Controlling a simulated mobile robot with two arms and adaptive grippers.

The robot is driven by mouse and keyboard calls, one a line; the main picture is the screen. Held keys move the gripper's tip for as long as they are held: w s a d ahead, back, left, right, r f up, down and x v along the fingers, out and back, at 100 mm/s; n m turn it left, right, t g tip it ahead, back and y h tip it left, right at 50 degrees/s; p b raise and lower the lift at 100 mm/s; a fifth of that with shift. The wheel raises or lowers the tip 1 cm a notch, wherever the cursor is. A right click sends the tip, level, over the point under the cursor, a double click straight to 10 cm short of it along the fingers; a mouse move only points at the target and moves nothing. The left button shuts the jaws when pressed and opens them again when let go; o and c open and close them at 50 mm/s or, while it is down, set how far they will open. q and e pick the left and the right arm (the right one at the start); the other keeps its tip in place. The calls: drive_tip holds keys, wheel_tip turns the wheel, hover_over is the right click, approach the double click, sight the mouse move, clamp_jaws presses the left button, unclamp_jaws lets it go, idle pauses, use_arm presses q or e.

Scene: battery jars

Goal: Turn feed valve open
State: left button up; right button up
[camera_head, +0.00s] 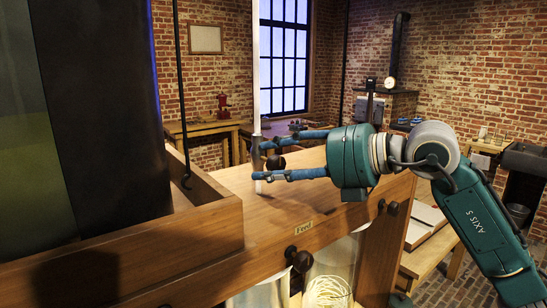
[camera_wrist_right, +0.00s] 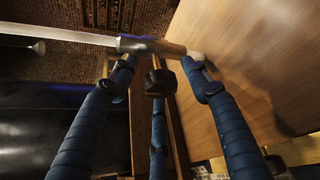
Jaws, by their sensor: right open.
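A small "Feed" plate (camera_head: 303,228) is on the wooden bench above a dark round knob (camera_head: 298,257) on the front face. A second dark knob (camera_head: 276,163) stands by the metal fitting at the foot of an upright glass tube (camera_head: 256,75). Which knob is the feed valve I cannot tell for sure. My right gripper (camera_head: 262,157) is open, its blue fingers above and below the second knob, near the tube fitting. In the wrist view the dark knob (camera_wrist_right: 158,82) and the tube's fitting (camera_wrist_right: 150,45) lie between the fingers (camera_wrist_right: 160,65); contact is unclear. My left gripper is out of view.
A large dark tank (camera_head: 100,110) in a wooden frame (camera_head: 212,222) fills the left. A dark knob (camera_head: 393,208) is on the bench front at right. Jars, one with coiled pale cord (camera_head: 328,292), stand below. The bench top (camera_head: 235,182) has bare room.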

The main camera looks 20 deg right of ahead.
drive_tip(key=shift+w, duration=0.1)
drive_tip(key=shift+f, duration=0.1)
drive_tip(key=c, duration=1.1)
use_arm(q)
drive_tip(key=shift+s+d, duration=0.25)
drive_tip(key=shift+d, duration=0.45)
